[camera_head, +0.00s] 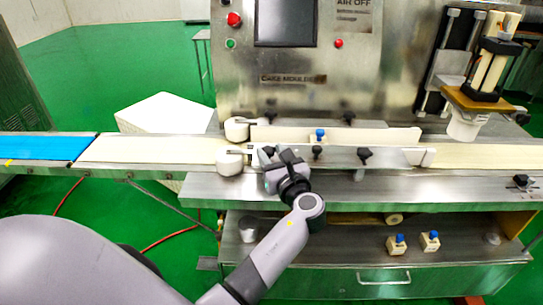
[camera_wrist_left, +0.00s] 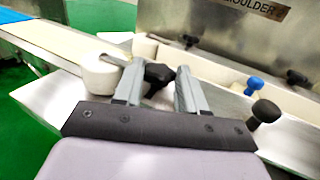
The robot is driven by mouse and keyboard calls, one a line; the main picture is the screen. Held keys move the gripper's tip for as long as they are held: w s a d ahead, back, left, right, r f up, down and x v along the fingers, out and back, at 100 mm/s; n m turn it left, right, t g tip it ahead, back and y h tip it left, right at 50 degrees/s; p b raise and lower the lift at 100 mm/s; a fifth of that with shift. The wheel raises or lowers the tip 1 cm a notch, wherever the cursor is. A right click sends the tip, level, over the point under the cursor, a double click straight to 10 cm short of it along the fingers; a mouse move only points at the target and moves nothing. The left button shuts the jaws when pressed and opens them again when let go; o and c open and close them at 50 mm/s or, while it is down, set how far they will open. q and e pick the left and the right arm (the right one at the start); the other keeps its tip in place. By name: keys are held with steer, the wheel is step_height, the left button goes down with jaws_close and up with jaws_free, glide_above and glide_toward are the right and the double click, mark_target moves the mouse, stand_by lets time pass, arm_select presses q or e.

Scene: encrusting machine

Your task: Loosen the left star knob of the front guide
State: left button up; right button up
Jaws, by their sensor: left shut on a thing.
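The front guide (camera_head: 338,157) is a long metal bar along the near side of the conveyor belt. My left gripper (camera_head: 272,155) reaches up to its left end in the head view and hides most of the left star knob there. In the left wrist view the black left star knob (camera_wrist_left: 158,74) sits between the two fingers of the left gripper (camera_wrist_left: 157,84), which is shut on it. Another black knob (camera_head: 317,152) stands on the guide to the right; it also shows in the left wrist view (camera_wrist_left: 265,111). My right gripper is not in view.
A further black knob (camera_head: 365,155) is farther right. White rollers (camera_head: 230,161) stand just left of my gripper. The rear guide (camera_head: 380,135) and a blue-topped piece (camera_head: 319,135) lie behind. Two blue-topped blocks (camera_head: 397,244) rest on the lower shelf (camera_head: 340,254).

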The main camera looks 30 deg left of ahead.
arm_select(q)
steer(key=o, duration=1.1)
steer(key=shift+c, duration=0.2)
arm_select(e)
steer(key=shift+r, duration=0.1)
